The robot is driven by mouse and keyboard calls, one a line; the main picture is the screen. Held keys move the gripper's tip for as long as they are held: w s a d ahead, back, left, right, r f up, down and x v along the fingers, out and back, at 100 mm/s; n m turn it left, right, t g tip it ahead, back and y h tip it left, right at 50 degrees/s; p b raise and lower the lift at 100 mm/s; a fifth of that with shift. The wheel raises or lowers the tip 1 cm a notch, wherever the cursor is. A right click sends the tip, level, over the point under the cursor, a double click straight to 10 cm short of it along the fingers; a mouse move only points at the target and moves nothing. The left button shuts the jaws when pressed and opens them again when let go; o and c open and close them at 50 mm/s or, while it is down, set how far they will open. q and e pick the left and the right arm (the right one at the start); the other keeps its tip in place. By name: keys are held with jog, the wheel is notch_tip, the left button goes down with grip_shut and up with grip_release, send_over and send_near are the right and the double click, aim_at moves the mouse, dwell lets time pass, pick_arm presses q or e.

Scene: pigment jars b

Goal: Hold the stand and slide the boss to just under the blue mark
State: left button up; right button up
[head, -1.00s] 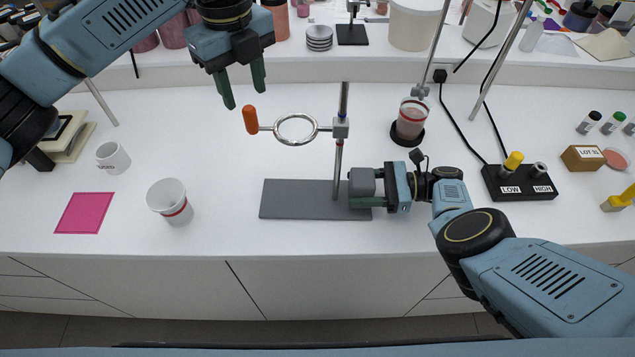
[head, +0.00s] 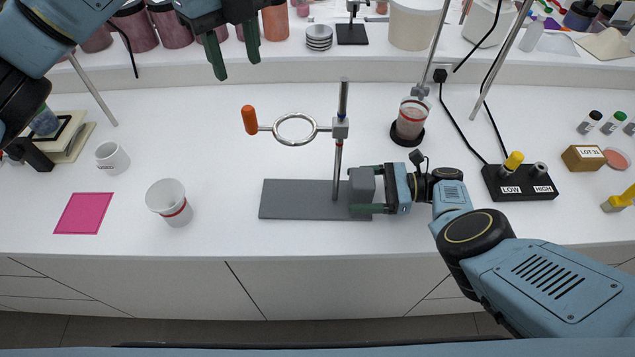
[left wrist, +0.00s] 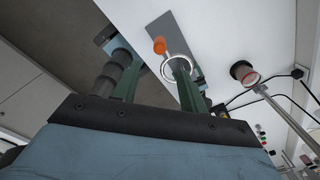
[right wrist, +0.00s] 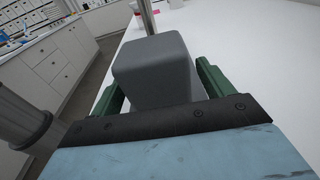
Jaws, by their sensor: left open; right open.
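The stand has a flat grey base (head: 300,200) on the white bench, an upright metal rod (head: 338,172) and a grey block (head: 362,183) at the base's right end. The boss (head: 340,128) sits high on the rod. It carries a metal ring (head: 296,129) and an orange handle (head: 249,120) pointing left. My left gripper (head: 235,70) is open and empty, beyond and left of the handle.
A white cup with a red band (head: 170,200), a small mug (head: 112,157) and a pink square (head: 84,213) lie left. A jar on a black disc (head: 410,120) and a LOW/HIGH switch box (head: 520,185) stand right. Jars line the back shelf.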

jog(key=d, duration=0.4)
jog(key=d+r, duration=0.1)
jog(key=d, duration=0.7)
jog(key=shift+s+r, duration=0.15)
jog(key=shift+s, duration=0.15)
